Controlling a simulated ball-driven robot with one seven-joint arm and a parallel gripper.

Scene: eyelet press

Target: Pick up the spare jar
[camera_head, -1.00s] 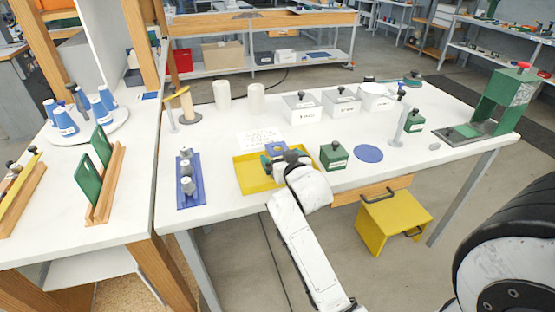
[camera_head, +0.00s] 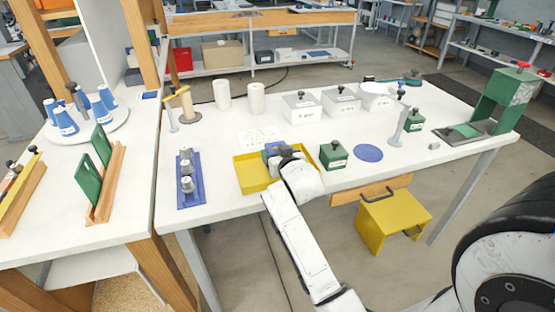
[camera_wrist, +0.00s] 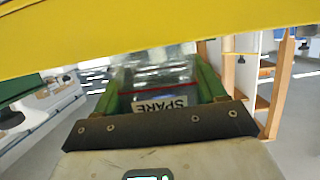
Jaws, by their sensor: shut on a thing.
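In the wrist view, my gripper (camera_wrist: 163,78) has its two green fingers shut on the sides of the spare jar (camera_wrist: 163,104). The jar is clear, with a red line and a white label reading SPARE. In the head view, my gripper (camera_head: 273,158) is over the yellow tray (camera_head: 247,176). My own wrist covers much of the jar there. A yellow surface also crosses the top of the wrist view.
A green box (camera_head: 334,155) with a dark knob stands just right of the tray. A blue rack (camera_head: 191,198) with several grey-topped pieces lies to the left. White lidded boxes (camera_head: 301,106), cylinders (camera_head: 257,98) and a green press (camera_head: 495,103) stand farther back.

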